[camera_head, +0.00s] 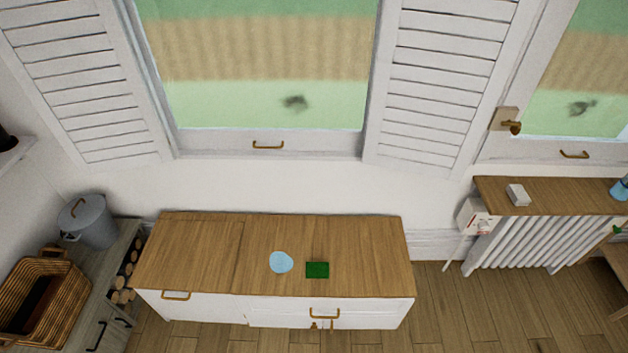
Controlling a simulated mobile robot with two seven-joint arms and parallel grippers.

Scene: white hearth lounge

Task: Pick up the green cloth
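A small dark green rectangle, the green cloth (317,270), lies flat on the wooden top of a low white cabinet (370,245), near its front edge. A light blue round item (281,262), perhaps a plate or bowl, lies just to its left, with a small gap between them. Neither of my grippers shows in the head view.
A wicker basket (75,303) and a grey lidded pail (88,222) stand on a unit at the left with stacked logs. A radiator (525,243) under a wooden shelf holding a small white box (518,195) is at the right. Wooden floor (440,315) is clear between cabinet and radiator.

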